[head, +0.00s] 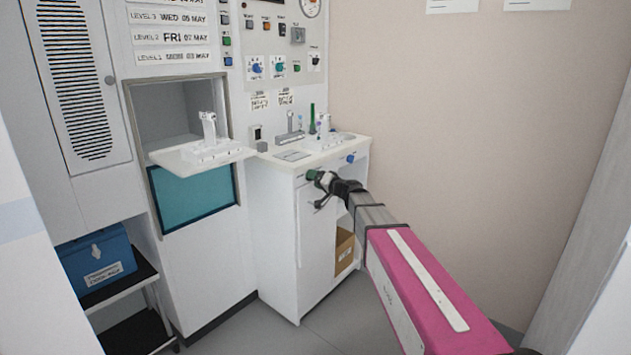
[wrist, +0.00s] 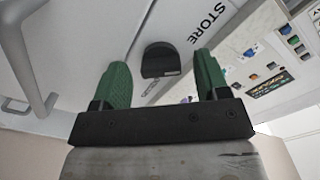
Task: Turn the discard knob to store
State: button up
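A black, rounded knob (wrist: 160,60) sits on a white panel in the wrist view. The printed word STORE (wrist: 207,20) is beside it, to the upper right. My gripper (head: 317,177) is at the upper front of the white cabinet (head: 314,240) in the head view. Its two green fingers are spread apart, one on each side of the knob in the wrist view. A clear gap shows between each finger and the knob, and I cannot tell how far the fingertips are from the panel. In the head view the gripper hides the knob.
A blue knob (head: 350,159) is on the cabinet front, right of my gripper. A grey bar handle (wrist: 30,65) is at the left of the wrist view. A cardboard box (head: 344,250) sits on the cabinet's open shelf. A white tray (head: 180,155) juts out at left.

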jog(key=v, duration=1)
jog(key=shift+s+d, duration=0.3)
